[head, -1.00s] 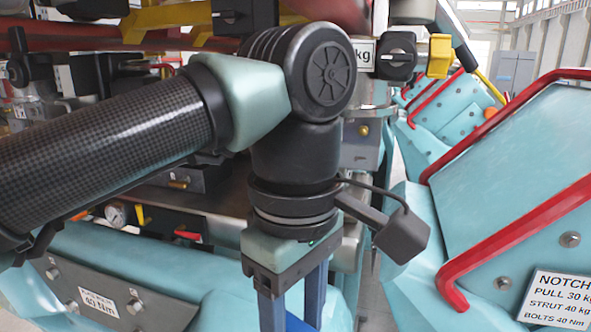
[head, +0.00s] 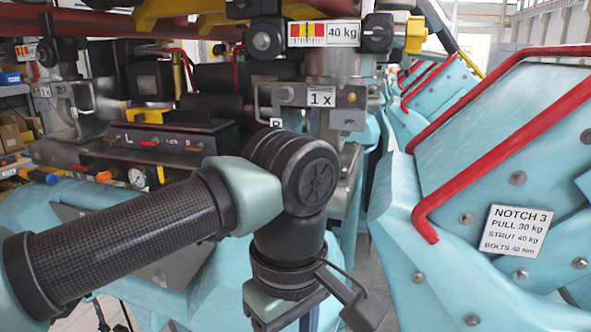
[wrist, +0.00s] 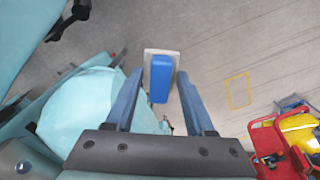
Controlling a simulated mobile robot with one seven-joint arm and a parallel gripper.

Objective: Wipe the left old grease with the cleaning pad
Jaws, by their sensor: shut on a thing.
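My gripper (wrist: 160,78) is shut on the cleaning pad (wrist: 162,80), a blue block on a pale grey base, seen between the two blue fingers in the wrist view. The pad is clear of the floor beneath it in that view. In the head view, my arm reaches from the left and bends down at the bottom centre; the fingers are mostly cut off by the lower edge and the pad is out of sight. I cannot make out the left old grease in either view.
Pale blue coaster cars with red bars (head: 520,125) stand at the right, one bearing a NOTCH 3 plate (head: 518,231). A dark panel with a gauge (head: 137,177) lies behind my arm. The wrist view shows open grey floor (wrist: 225,50) and a red cart (wrist: 272,140) at lower right.

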